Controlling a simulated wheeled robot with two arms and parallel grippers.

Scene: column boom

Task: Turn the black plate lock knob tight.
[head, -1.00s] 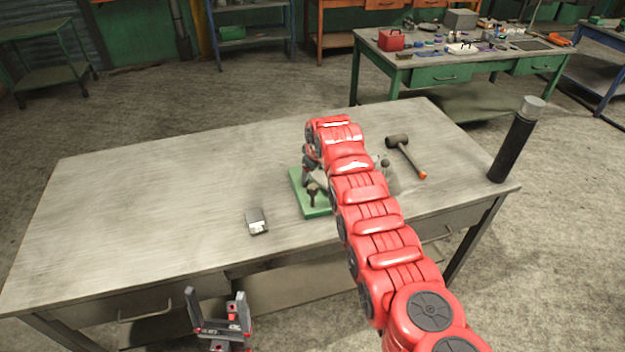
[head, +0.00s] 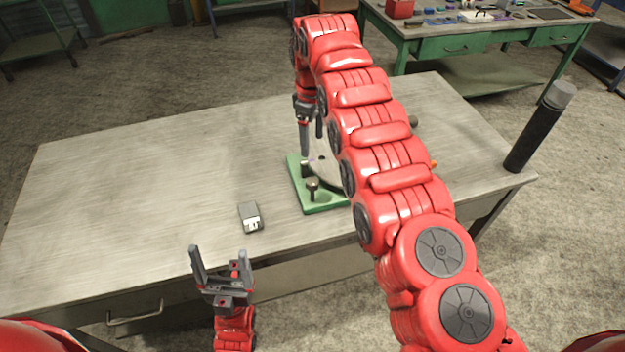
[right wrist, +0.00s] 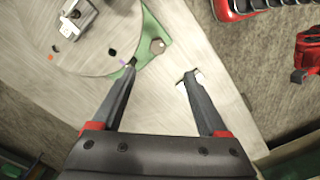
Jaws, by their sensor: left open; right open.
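The green base (head: 326,205) holds a round pale plate (head: 325,172), partly hidden by my right arm. Two dark knobs stand at its near left side: a front one (head: 312,187) and one behind it (head: 304,168); I cannot tell surely which is the lock knob. My right gripper (head: 312,146) is open, pointing down just above the plate's left edge. In the right wrist view its fingers (right wrist: 159,70) are apart and empty. A hex-headed knob (right wrist: 157,46) shows beyond the fingertips, on the green corner. My left gripper (head: 222,268) is open and empty before the table's front edge.
A small grey box (head: 250,216) lies left of the green base. A black post (head: 535,132) stands at the table's right end. A mallet is mostly hidden behind my right arm. The table's left half (head: 130,190) is clear.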

